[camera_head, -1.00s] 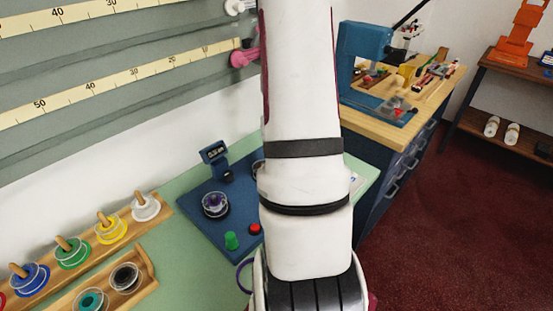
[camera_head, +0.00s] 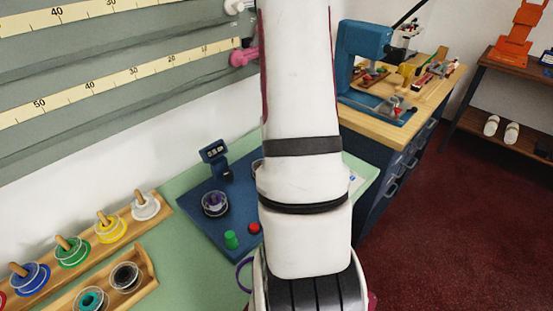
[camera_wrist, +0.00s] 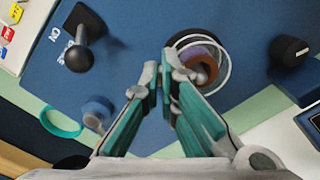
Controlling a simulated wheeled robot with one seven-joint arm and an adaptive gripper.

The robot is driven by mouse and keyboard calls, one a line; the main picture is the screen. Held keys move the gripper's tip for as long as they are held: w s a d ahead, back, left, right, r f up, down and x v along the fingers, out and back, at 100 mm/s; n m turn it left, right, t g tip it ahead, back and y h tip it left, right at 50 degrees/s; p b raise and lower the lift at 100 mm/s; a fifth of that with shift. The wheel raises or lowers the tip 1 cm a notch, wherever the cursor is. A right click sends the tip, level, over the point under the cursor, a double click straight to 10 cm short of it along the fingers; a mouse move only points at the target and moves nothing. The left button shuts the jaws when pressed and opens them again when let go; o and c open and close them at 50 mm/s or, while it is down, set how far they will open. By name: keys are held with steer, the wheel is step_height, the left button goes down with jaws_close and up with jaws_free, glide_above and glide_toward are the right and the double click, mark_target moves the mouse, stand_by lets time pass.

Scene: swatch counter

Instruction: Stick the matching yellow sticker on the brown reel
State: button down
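My gripper (camera_wrist: 160,77) shows in the wrist view with its two teal fingers drawn together at the tips. I see nothing held between them. A reel with clear round flanges (camera_wrist: 203,60) lies just beyond and right of the fingertips. Its core looks brown, with a purple part beside it, and the right finger partly overlaps it. In the head view my arm hides the gripper. Small yellow (camera_wrist: 7,34) and red patches, possibly stickers, show at the wrist view's top left; I cannot tell which one matches.
The blue board (camera_head: 190,225) carries a reel (camera_head: 215,204), a green knob (camera_head: 231,240) and a red button (camera_head: 254,228). Wooden racks with colored reels stand at the left, including a yellow reel (camera_head: 111,229). A black knob (camera_wrist: 79,58) stands left of the fingers.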

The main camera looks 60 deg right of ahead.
stand_by(0.4)
steer(key=c, duration=1.7)
jaws_free()
steer(key=shift+r+p, duration=2.25)
steer(key=shift+r, duration=1.3)
